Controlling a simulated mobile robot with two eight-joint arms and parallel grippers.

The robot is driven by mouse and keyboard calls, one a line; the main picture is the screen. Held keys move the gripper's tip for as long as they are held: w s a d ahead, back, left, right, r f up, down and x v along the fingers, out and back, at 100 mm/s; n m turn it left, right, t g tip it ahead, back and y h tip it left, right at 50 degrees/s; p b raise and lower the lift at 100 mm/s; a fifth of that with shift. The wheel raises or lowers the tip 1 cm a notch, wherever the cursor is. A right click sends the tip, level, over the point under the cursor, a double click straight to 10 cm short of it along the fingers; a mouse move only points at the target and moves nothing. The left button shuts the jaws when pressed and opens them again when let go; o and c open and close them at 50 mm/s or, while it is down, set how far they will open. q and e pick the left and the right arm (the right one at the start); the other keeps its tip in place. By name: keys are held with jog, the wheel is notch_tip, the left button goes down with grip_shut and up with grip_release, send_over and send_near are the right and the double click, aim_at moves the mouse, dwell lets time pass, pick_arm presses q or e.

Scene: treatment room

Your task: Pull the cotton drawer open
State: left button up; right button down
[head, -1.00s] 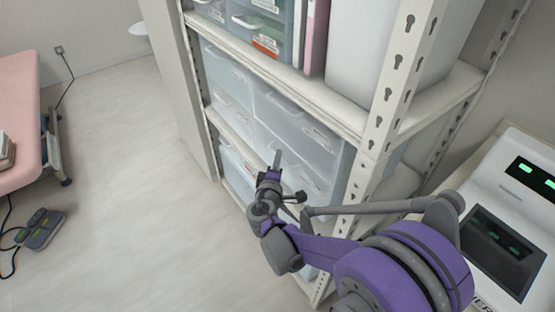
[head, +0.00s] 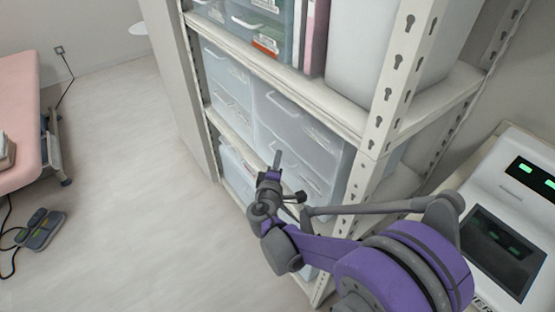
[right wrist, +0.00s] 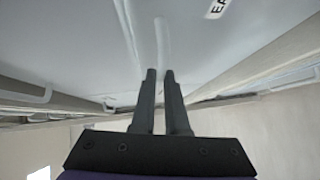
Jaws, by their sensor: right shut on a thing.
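Translucent drawers stand in stacks on the white shelf rack, with an upper right drawer (head: 298,125) and a lower right drawer (head: 318,183) nearest me. I cannot read which one is the cotton drawer. My right gripper (head: 277,160) is at the front of the lower right drawer, its fingers pointing at the face. In the right wrist view the gripper (right wrist: 160,75) has its fingers close together at a pale handle strip (right wrist: 162,42) on the drawer face. The jaws are shut on it, and their tips partly hide it. My left gripper is not in view.
A rack upright (head: 385,105) stands close to the right of the drawers. A white device (head: 515,215) with green displays is at the right. A pink couch (head: 20,110) and a foot pedal (head: 41,229) are at the left. The floor (head: 130,200) between is clear.

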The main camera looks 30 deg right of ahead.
jog(key=shift+a, duration=0.15)
jog(key=s+a+p, duration=0.1)
jog(key=a, duration=2.2)
jog(key=shift+s, duration=0.4)
jog(key=c, duration=0.9)
grip_release()
jog(key=shift+c, duration=0.2)
jog(key=p+v, duration=0.2)
jog(key=v, duration=0.9)
